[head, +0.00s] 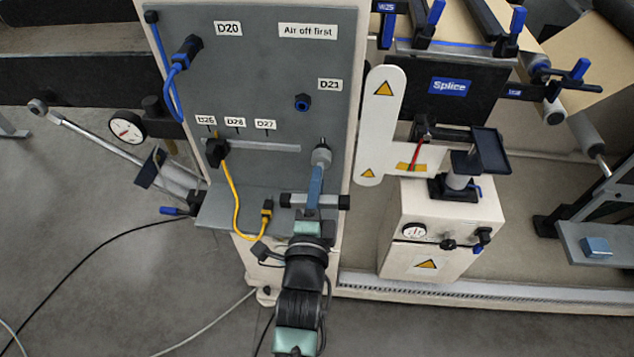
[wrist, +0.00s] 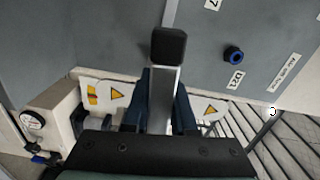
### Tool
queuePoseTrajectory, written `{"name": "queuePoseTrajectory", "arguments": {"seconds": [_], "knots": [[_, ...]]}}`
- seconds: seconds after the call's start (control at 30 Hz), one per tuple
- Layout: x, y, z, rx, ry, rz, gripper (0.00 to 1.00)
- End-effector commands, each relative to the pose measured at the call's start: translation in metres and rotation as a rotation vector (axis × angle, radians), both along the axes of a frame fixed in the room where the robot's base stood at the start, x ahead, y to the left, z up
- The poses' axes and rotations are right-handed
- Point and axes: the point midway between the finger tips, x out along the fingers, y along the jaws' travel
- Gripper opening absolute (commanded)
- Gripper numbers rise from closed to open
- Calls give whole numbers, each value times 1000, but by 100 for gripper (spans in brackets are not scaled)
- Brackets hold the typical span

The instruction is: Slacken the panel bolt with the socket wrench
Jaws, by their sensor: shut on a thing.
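My gripper (head: 312,205) is shut on this bar; the wrist view also shows the gripper (wrist: 161,100).
A blue fitting (head: 302,102) sits by label D21. A yellow cable (head: 235,205) hangs at the left over a grey ledge (head: 225,215). A white plate with warning signs (head: 380,125) and a cream box with a gauge (head: 435,240) stand to the right.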

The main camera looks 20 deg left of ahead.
Motion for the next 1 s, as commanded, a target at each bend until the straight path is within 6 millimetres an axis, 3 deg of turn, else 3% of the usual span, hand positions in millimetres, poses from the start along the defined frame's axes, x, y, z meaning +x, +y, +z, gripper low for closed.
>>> {"name": "queuePoseTrajectory", "arguments": {"seconds": [0.1,0.37,0.6,0.83,1.0], "knots": [[0,1,1,-83,-29,2,0],[0,0,2,-106,-34,0,0],[-1,0,1,-282,-86,1,0],[-1,0,1,-294,-89,0,0],[-1,0,1,-441,-132,0,0]]}}
